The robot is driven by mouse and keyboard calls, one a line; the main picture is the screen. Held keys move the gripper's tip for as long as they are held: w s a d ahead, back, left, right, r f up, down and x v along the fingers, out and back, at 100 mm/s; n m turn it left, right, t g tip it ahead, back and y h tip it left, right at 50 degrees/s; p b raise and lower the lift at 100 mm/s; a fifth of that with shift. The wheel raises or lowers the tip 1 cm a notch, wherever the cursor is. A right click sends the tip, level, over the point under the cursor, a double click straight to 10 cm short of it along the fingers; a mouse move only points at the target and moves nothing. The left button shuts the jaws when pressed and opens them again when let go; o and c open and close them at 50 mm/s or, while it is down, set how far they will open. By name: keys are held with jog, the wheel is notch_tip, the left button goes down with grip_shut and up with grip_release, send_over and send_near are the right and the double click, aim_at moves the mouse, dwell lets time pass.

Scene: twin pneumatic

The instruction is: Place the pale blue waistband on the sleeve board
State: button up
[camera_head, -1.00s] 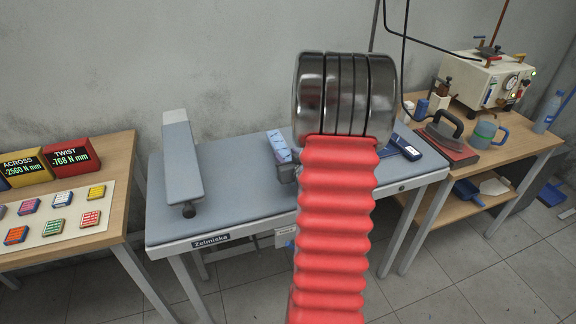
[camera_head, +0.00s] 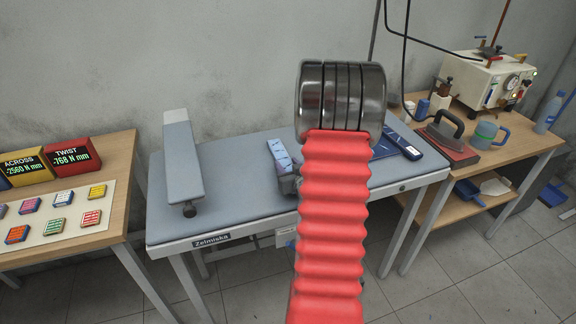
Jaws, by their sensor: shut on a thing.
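The sleeve board (camera_head: 183,165) is a long, narrow grey padded board with a pale far end. It stands raised on the left part of the blue-grey ironing table. The pale blue waistband (camera_head: 281,154) is a small folded piece with dark marks, right of the sleeve board and apart from it. My gripper (camera_head: 289,183) shows only as a dark grey part at the near end of the waistband, and is shut on it. My red bellows arm with metal rings hides the rest of the gripper.
The ironing table (camera_head: 235,190) has clear padding between sleeve board and waistband. A dark blue flat item (camera_head: 402,145) lies at its right. A left table (camera_head: 115,175) bears display boxes and colored blocks. A right table holds an iron (camera_head: 444,128), a jug (camera_head: 485,133) and a boiler (camera_head: 492,80).

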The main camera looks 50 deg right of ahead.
jog(key=o, duration=1.1)
jog(key=shift+c, duration=0.2)
jog(key=v, duration=1.2)
jog(key=shift+d+r, duration=0.1)
jog(key=shift+w, duration=0.1)
